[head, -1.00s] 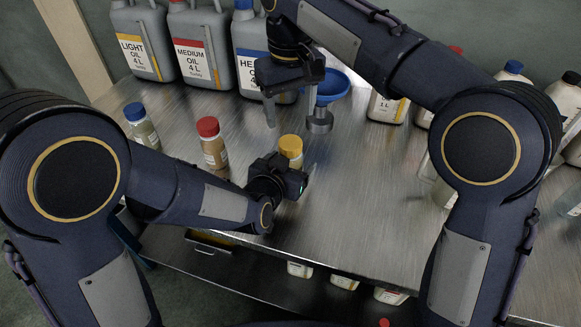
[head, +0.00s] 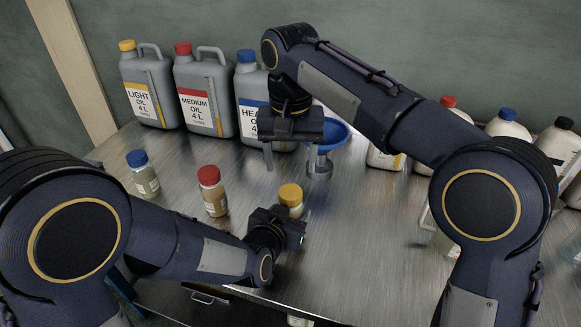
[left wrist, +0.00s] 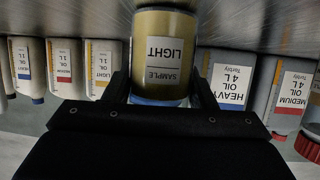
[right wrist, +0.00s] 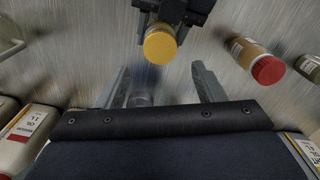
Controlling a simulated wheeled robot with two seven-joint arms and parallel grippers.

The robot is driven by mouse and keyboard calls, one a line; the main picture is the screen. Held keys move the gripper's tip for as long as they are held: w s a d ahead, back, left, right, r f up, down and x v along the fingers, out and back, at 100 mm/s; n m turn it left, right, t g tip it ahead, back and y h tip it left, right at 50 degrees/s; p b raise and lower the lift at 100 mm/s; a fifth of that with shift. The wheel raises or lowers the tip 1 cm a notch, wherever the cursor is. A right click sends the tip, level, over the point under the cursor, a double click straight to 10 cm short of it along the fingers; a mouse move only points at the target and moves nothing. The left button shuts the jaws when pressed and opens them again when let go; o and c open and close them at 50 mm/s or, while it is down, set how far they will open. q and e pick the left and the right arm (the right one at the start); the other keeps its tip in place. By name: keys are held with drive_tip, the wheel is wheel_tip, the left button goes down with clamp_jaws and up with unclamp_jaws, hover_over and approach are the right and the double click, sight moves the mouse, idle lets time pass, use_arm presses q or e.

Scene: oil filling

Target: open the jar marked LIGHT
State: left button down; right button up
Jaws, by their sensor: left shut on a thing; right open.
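The jar marked LIGHT is a small jar of golden oil with a yellow lid (head: 290,194), standing on the steel bench. Its label, LIGHT SAMPLE, shows upside down in the left wrist view (left wrist: 165,55). My left gripper (head: 287,222) is shut on the jar's body from the near side, with a finger on each side (left wrist: 165,90). My right gripper (head: 290,158) is open and empty, above and behind the jar, fingers pointing down. In the right wrist view the yellow lid (right wrist: 160,46) lies just beyond my open fingers (right wrist: 162,85), not between them.
A red-lidded jar (head: 211,190) and a blue-lidded jar (head: 142,172) stand to the left. LIGHT (head: 147,90), MEDIUM (head: 203,95) and HEAVY (head: 250,100) jugs line the back. A blue funnel (head: 336,133) is behind my right gripper. Several white bottles (head: 508,128) stand at the right.

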sight(291, 192)
drive_tip(key=m, duration=1.2)
drive_tip(key=shift+f, duration=4)
drive_tip(key=shift+c, duration=0.2)
